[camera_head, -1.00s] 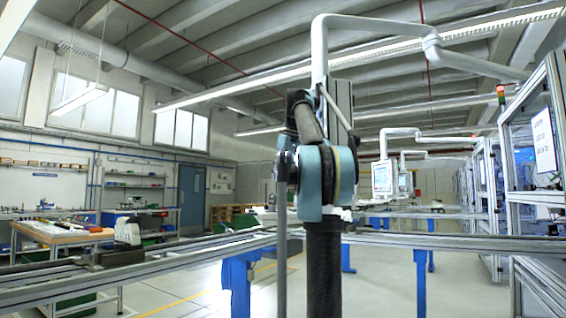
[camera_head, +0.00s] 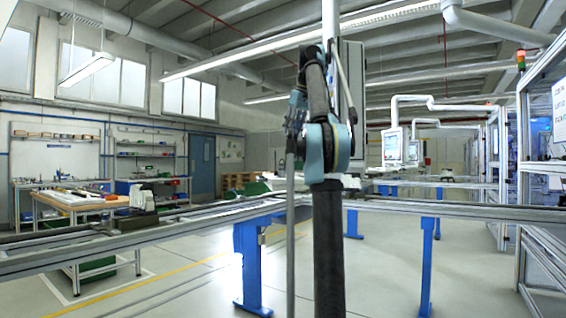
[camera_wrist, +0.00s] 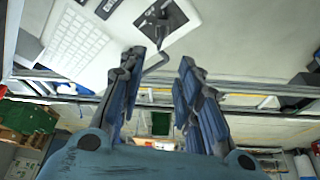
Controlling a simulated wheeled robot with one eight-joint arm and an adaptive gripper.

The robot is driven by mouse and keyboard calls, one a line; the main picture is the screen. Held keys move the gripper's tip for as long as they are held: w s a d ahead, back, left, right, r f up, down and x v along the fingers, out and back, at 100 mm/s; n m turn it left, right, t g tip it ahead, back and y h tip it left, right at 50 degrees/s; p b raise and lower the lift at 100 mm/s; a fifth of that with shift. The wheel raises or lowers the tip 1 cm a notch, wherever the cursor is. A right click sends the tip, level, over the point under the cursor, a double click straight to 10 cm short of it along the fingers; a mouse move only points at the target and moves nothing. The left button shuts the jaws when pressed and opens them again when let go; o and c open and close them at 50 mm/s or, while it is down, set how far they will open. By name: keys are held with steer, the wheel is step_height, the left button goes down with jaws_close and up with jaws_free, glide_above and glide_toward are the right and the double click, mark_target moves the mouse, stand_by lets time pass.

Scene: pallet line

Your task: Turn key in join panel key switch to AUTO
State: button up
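In the wrist view, a pale panel (camera_wrist: 225,35) fills the top of the picture, with a white keyboard (camera_wrist: 75,45) at its left. A dark square plate (camera_wrist: 162,22) sits on the panel, with dark shapes on it that look like a key switch; I cannot read its position or labels. A small dark bent piece lies just below the plate, between the fingertips; I cannot tell whether it is the key. My gripper (camera_wrist: 162,60) is open, its two blue-grey fingers apart on either side, with no visible grip. The key switch is not visible in the head view.
In the head view, conveyor rails (camera_head: 190,222) on blue legs (camera_head: 250,265) cross in front of me. A dark panel housing (camera_head: 351,85) hangs behind my arm. Framed machine cells (camera_head: 530,130) stand at the right. The floor beyond the rails is largely clear.

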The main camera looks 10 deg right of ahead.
mark_target(282, 167)
steer(key=x, duration=1.5)
steer(key=shift+f, duration=0.1)
jaws_close()
steer(key=m, duration=0.2)
steer(key=m+h, duration=0.1)
steer(key=shift+a+m+t, duration=0.2)
steer(key=shift+m+t, duration=0.1)
steer(key=shift+m, duration=0.1)
steer(key=m+h, duration=0.1)
steer(key=m, duration=0.2)
steer(key=shift+m+h, duration=0.8)
steer(key=shift+m, duration=0.8)
